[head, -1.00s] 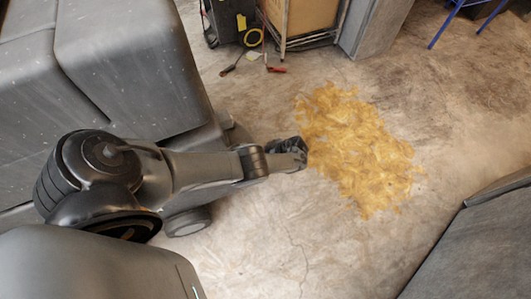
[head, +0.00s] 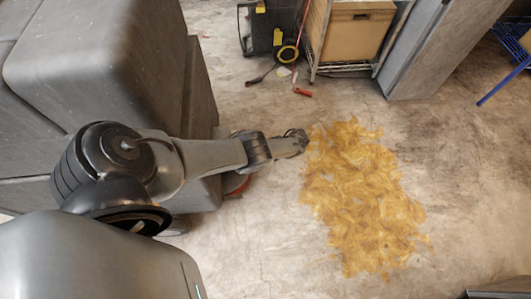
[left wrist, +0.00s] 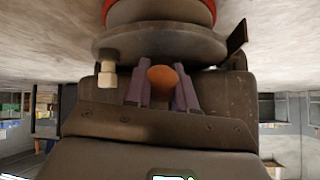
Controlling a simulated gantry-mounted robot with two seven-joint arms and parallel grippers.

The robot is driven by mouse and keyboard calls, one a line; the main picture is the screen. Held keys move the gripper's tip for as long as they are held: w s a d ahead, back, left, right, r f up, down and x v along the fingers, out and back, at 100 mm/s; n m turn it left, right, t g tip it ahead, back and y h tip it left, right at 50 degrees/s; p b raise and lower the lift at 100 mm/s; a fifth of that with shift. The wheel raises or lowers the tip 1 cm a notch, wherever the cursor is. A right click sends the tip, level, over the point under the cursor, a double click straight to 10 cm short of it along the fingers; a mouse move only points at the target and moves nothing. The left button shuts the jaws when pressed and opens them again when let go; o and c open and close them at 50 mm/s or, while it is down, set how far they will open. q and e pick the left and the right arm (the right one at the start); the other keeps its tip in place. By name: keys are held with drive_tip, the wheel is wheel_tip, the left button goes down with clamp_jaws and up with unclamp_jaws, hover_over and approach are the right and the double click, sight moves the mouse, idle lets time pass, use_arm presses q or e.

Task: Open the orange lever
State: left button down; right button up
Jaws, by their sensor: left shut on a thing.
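In the left wrist view, an orange rounded piece (left wrist: 163,77), which looks like the lever's end, sits between the two purplish fingers of my left gripper (left wrist: 161,96). The fingers are shut on it. A dark round disc (left wrist: 160,45) with a red-rimmed part (left wrist: 200,10) lies just beyond the fingers. In the head view my left arm reaches right, and the left gripper (head: 298,140) is small and dark there. The lever cannot be made out in that view. My right gripper is not in view.
A yellow patch (head: 360,200) covers the concrete floor. At the back stand a wire cart with a cardboard box (head: 355,30), a grey panel (head: 430,50) and blue metal legs (head: 505,80). Small tools (head: 303,92) lie on the floor. The floor at lower middle is clear.

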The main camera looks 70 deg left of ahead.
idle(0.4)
use_arm(q)
drive_tip(key=c, duration=1.3)
unclamp_jaws()
drive_tip(key=shift+o, duration=1.3)
drive_tip(key=shift+a, duration=0.1)
drive_tip(key=shift+o, duration=0.6)
drive_tip(key=shift+a, duration=0.1)
drive_tip(key=shift+w+d+r, duration=0.25)
drive_tip(key=shift+w+r, duration=0.1)
drive_tip(key=shift+r, duration=0.05)
drive_tip(key=p+v, duration=0.1)
drive_tip(key=v, duration=0.8)
drive_tip(key=shift+w+r, duration=0.25)
drive_tip(key=shift+r, duration=0.1)
